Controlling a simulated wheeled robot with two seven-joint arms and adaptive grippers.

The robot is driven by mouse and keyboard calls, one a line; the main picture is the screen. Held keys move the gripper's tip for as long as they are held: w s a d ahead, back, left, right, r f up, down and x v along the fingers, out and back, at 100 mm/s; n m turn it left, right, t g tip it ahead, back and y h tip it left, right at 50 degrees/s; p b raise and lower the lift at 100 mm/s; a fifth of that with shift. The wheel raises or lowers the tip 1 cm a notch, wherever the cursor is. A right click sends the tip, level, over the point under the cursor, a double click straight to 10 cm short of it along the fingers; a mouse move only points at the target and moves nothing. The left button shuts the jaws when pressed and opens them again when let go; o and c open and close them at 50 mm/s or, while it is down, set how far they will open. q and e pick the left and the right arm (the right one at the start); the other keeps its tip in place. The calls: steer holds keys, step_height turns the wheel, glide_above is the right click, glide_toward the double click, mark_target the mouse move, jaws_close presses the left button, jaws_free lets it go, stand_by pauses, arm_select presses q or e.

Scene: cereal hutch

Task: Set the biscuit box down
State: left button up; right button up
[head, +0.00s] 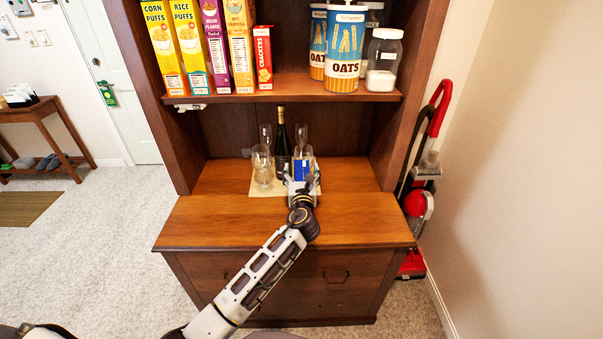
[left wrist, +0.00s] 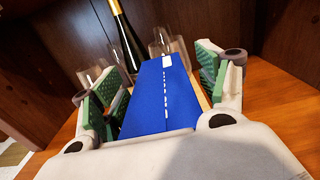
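The biscuit box (head: 303,170) is blue with a white dashed line and a white patch on its face. In the left wrist view the box (left wrist: 162,100) fills the space between the two green-padded fingers of my left gripper (left wrist: 160,88). My right gripper is not in view.
A dark bottle (head: 281,145) and several glasses (head: 262,168) stand close behind and left of the box. A shelf (head: 230,98) above holds cereal boxes, oats canisters (head: 346,55) and jars. The counter's front (head: 215,222) is bare on both sides of my arm.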

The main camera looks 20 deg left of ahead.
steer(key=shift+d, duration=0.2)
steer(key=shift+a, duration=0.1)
arm_select(q)
steer(key=shift+r, duration=0.1)
steer(key=shift+s, duration=0.15)
steer(key=shift+s+d, duration=0.2)
steer(key=shift+s, duration=0.3)
steer(key=v, duration=1)
steer(key=shift+s, duration=0.35)
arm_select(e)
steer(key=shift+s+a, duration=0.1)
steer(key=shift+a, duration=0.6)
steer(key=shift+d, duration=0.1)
